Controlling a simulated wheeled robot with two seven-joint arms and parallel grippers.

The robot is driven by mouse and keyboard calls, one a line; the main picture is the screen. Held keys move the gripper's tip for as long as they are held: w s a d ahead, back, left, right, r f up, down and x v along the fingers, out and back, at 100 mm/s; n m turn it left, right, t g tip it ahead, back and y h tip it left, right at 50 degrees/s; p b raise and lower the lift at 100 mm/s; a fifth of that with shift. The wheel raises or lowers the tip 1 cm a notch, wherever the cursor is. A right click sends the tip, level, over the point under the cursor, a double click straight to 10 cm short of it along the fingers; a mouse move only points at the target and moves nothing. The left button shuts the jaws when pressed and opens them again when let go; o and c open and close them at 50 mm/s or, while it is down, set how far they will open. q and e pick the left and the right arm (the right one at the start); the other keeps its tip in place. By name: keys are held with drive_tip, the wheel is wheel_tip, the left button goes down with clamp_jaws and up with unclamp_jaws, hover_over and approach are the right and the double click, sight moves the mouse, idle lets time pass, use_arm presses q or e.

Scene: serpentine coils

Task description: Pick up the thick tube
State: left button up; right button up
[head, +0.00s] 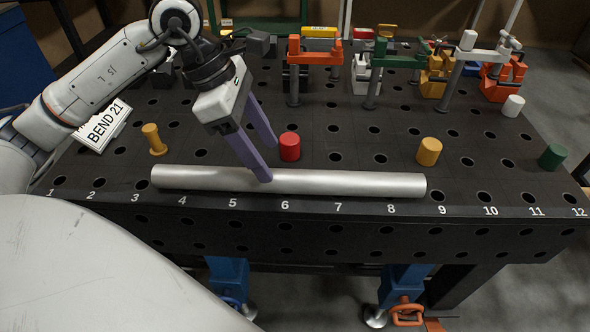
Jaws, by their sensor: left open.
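The thick tube (345,183) is a smooth silver-grey cylinder. It lies lengthwise along the near edge of the black table, from about number 3 to just short of number 9. My left gripper (270,162) has two purple fingers spread open, pointing down at the tube left of its middle. The nearer fingertip overlaps the tube in the picture, and the farther fingertip shows behind it, beside the red cylinder. I cannot tell whether either finger touches the tube. My right gripper is not in view.
On the black table (355,147) a red cylinder (289,146) stands just behind the tube. A yellow spool (154,139), a yellow cylinder (429,151), a green cylinder (552,157) and a white cylinder (513,106) stand apart. A "BEND 21" sign (104,126) is at left. Several clamps line the back.

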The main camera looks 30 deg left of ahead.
sight(282, 172)
use_arm(q)
drive_tip(key=shift+x, duration=0.95)
drive_tip(key=shift+s+d+f, duration=0.15)
drive_tip(key=shift+d+f, duration=0.05)
drive_tip(key=shift+f, duration=0.1)
drive_tip(key=x, duration=0.2)
drive_tip(key=p+x, duration=0.1)
drive_tip(key=x, duration=0.1)
drive_tip(key=shift+w+f, duration=0.1)
drive_tip(key=shift+w, duration=0.35)
drive_tip(key=shift+w+d+f, duration=0.1)
drive_tip(key=shift+d+f, duration=0.05)
drive_tip(key=shift+f, duration=0.15)
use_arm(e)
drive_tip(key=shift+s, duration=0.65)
use_arm(q)
drive_tip(key=shift+c, duration=0.4)
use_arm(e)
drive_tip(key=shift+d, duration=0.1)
use_arm(q)
clamp_jaws()
drive_tip(key=shift+w+r, duration=0.1)
drive_tip(key=shift+r, duration=0.1)
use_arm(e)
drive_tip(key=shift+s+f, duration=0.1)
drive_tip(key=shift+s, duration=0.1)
